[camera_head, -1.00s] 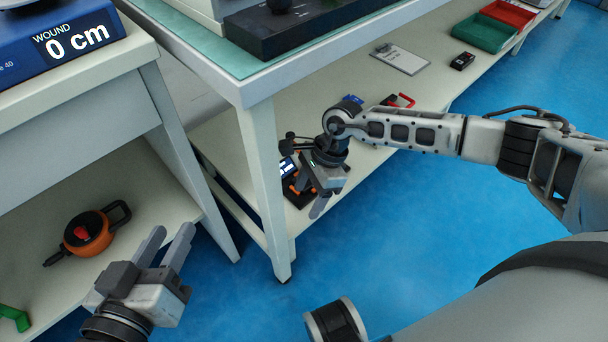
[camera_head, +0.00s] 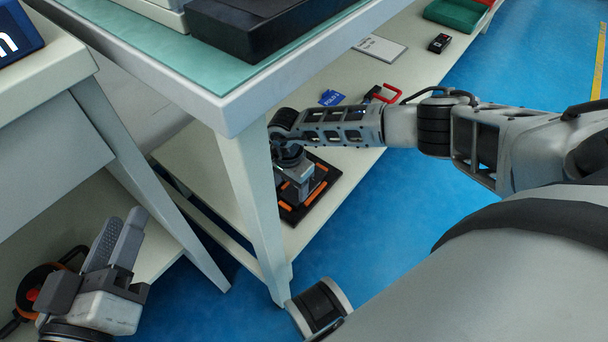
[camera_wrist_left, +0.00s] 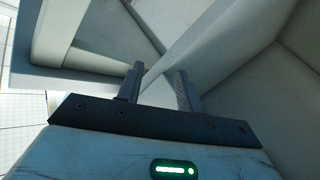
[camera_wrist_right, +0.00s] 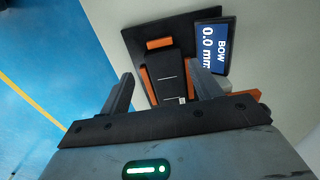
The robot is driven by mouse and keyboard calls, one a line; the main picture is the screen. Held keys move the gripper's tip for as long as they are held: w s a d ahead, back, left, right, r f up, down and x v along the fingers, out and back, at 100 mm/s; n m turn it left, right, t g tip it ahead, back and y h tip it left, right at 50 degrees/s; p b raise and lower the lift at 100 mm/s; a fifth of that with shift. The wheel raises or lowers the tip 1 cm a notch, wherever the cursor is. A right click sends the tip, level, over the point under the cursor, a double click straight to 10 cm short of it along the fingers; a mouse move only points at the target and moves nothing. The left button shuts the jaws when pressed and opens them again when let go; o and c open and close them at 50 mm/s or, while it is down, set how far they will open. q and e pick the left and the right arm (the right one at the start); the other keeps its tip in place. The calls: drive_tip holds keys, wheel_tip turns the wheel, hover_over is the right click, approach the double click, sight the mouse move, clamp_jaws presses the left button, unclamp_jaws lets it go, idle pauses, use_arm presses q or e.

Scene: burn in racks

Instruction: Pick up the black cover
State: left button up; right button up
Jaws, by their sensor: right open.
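A black rectangular piece (camera_wrist_right: 168,78), which looks like the black cover, lies on a black base plate (camera_wrist_right: 190,28) between orange blocks in the right wrist view. The plate (camera_head: 318,192) also shows on the lower shelf in the head view. My right gripper (camera_wrist_right: 160,70) is open, its fingers pointing at the piece with one on either side in that view. Contact cannot be told. In the head view the right gripper (camera_head: 299,186) partly hides the plate. My left gripper (camera_head: 120,221) is open and empty at lower left; its wrist view shows bare furniture panels beyond the fingers.
A small display (camera_wrist_right: 213,46) reading "BOW 0.0 mm" sits on the plate. A table leg (camera_head: 252,200) stands just left of my right gripper. A red-handled item (camera_head: 384,94), a blue card (camera_head: 331,97) and a clipboard (camera_head: 380,48) lie farther back on the shelf.

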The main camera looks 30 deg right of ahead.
sight(289, 198)
drive_tip(key=shift+f+b, duration=0.35)
drive_tip(key=shift+f, duration=0.3)
drive_tip(key=f+b, duration=0.1)
drive_tip(key=f, duration=0.1)
drive_tip(key=f+b, duration=0.1)
drive_tip(key=f, duration=0.1)
drive_tip(key=shift+w+a, duration=0.1)
drive_tip(key=shift+w, duration=0.1)
drive_tip(key=shift+f, duration=0.1)
use_arm(q)
wheel_tip(289, 198, up, 6)
drive_tip(key=w+m+t+h, duration=0.2)
drive_tip(key=m+t, duration=0.1)
drive_tip(key=shift+w+a+f+m+t, duration=0.15)
drive_tip(key=shift+a+f+m+t, duration=0.05)
drive_tip(key=shift+a+m+t, duration=0.25)
use_arm(e)
drive_tip(key=c, duration=0.8)
